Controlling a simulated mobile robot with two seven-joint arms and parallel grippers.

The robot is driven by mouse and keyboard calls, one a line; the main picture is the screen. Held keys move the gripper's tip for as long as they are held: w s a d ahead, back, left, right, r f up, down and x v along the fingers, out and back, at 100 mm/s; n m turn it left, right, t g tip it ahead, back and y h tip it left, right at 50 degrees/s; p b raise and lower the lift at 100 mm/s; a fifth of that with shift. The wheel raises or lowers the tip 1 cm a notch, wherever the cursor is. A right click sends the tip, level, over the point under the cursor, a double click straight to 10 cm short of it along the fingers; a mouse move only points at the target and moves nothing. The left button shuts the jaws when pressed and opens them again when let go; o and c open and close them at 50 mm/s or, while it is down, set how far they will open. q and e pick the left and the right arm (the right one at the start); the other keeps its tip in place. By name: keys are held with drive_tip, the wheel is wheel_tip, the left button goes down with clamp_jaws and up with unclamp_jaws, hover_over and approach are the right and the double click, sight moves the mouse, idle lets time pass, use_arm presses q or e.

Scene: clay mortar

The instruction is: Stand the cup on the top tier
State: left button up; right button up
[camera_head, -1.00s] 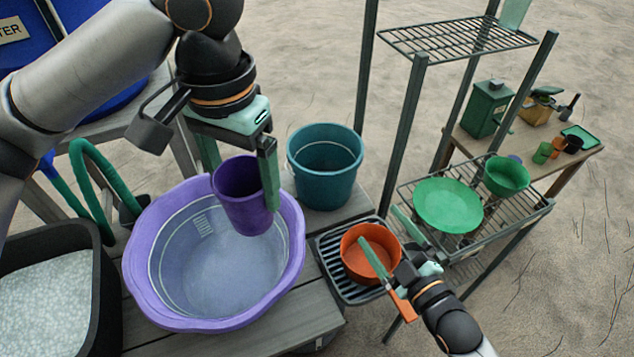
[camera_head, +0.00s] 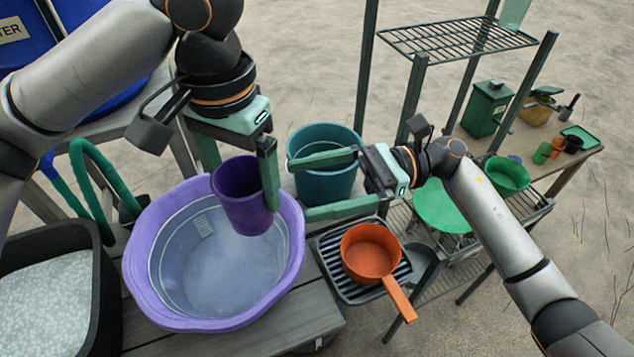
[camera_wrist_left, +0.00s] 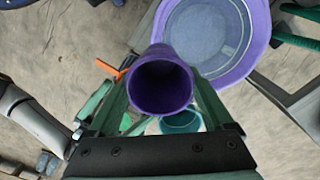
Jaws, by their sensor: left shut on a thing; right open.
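A purple cup (camera_head: 243,197) is held upright above the purple basin (camera_head: 136,262). My left gripper (camera_head: 240,180) is shut on it, one finger on each side. In the left wrist view the cup (camera_wrist_left: 161,86) sits between the fingers with its open mouth facing the camera; its inside looks empty. My right gripper (camera_head: 330,182) is open and empty, pointing left in front of the teal bucket (camera_head: 325,170), with a gap between it and the cup. The rack's top tier (camera_head: 457,38) is a dark wire shelf at the upper right, with a pale green item at its far right corner.
An orange pan (camera_head: 370,252) stands on a black drying rack (camera_head: 330,268). Green dishes (camera_head: 440,208) are on the lower wire shelf. Rack posts (camera_head: 366,60) rise beside the top tier. A dark tub (camera_head: 95,300) is at the left. The top tier's middle is clear.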

sight(229, 208)
drive_tip(key=x, duration=1.2)
drive_tip(key=shift+s+f, duration=0.1)
drive_tip(key=shift+f, duration=0.1)
drive_tip(key=shift+c, duration=0.4)
drive_tip(key=c, duration=1)
use_arm(q)
drive_tip(key=o, duration=1.1)
use_arm(e)
drive_tip(key=shift+c, duration=0.8)
use_arm(q)
drive_tip(key=shift+r, duration=0.1)
